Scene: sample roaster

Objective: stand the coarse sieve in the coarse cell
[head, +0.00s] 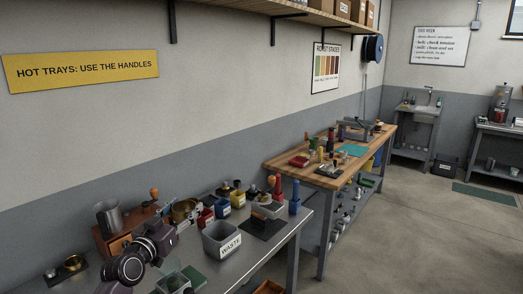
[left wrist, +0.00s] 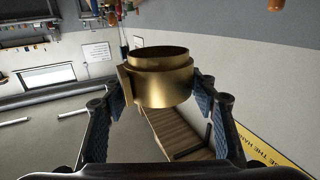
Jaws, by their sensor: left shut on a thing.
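My left gripper (head: 174,220) reaches over the near bench and is shut on a brass sieve (head: 186,208). In the left wrist view the brass sieve (left wrist: 160,88), a stepped open-topped ring with a flat tab on its left side, sits between the two blue-padded fingers (left wrist: 160,98). No label on it can be read, so I cannot tell its grade. I cannot make out a cell marked coarse in either view; the gripper and arm cover part of the bench. My right gripper is not in view.
A grey WASTE bin (head: 222,240) stands right of the gripper. Red, blue and yellow containers (head: 238,199) stand behind it. A wooden grinder-like box (head: 108,240) with a metal cup stands to the left. A wooden-topped bench (head: 340,178) lies beyond.

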